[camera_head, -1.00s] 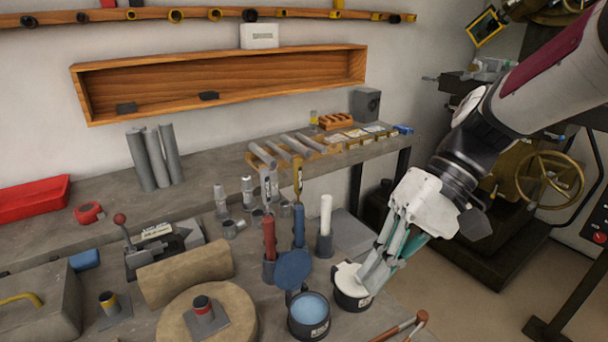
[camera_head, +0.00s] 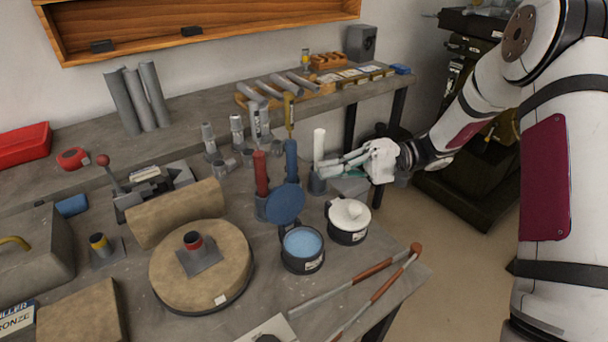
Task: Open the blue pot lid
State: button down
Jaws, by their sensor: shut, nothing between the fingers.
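The blue pot (camera_head: 303,261) stands on the workbench with blue content showing inside. Its round blue lid (camera_head: 285,204) stands raised, tilted up at the pot's back edge, so the pot is open. A dark pot with a white lid (camera_head: 350,214) stands to its right, lid down on its rim. My gripper (camera_head: 322,171) is shut and empty, pointing left, behind the white-lidded pot and close to the white stick in its grey holder. I cannot tell whether it touches that holder. It is well apart from the blue lid.
A red stick (camera_head: 260,174), a blue stick (camera_head: 291,163) and a white stick (camera_head: 319,146) stand in holders behind the pots. Long-handled tongs (camera_head: 365,287) lie at the front right edge. A round tan block (camera_head: 170,273) lies left of the blue pot.

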aim_at(282, 202)
jog(key=x, duration=0.9)
jog(key=shift+s+a, duration=0.15)
jog(key=shift+s+d+r+n, duration=0.2)
jog(key=shift+d+r+n, duration=0.1)
jog(key=shift+n, duration=0.3)
jog(key=shift+s+d+r, duration=0.1)
jog(key=shift+s+r, duration=0.25)
jog(key=shift+f, duration=0.1)
